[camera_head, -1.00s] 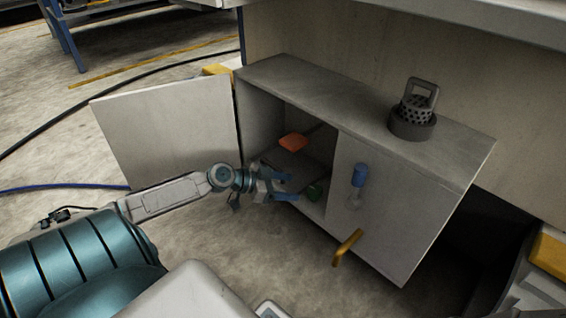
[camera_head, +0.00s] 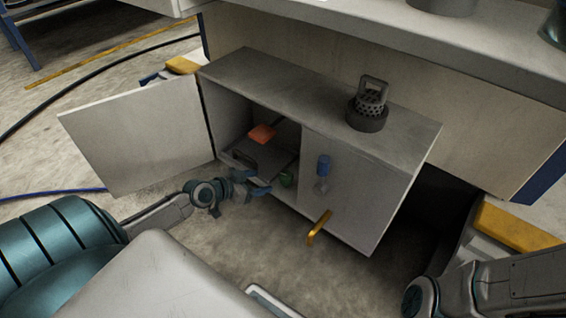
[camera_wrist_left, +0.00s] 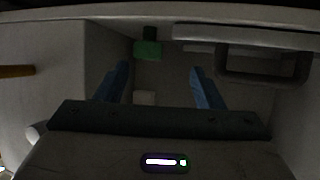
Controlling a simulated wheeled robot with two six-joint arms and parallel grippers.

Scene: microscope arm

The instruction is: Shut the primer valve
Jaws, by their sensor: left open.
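A small cabinet (camera_head: 372,205) stands with its left door (camera_head: 140,138) swung open. Inside it are an orange-red piece (camera_head: 262,133) on a dark grey unit and a small green part (camera_head: 287,180) lower down. A blue handle (camera_head: 323,166) with a pale fitting is on the closed right front. I cannot tell for certain which of these is the primer valve. My left gripper (camera_head: 260,182) is at the cabinet opening, left of the green part. In the left wrist view its blue fingers (camera_wrist_left: 164,88) are apart and empty, with the green part (camera_wrist_left: 147,50) beyond them. My right gripper is out of view.
A yellow handle (camera_head: 318,227) sticks out below the right front. A dark looped frame (camera_wrist_left: 262,80) is inside, at the right of the left wrist view. The floor before the cabinet is open.

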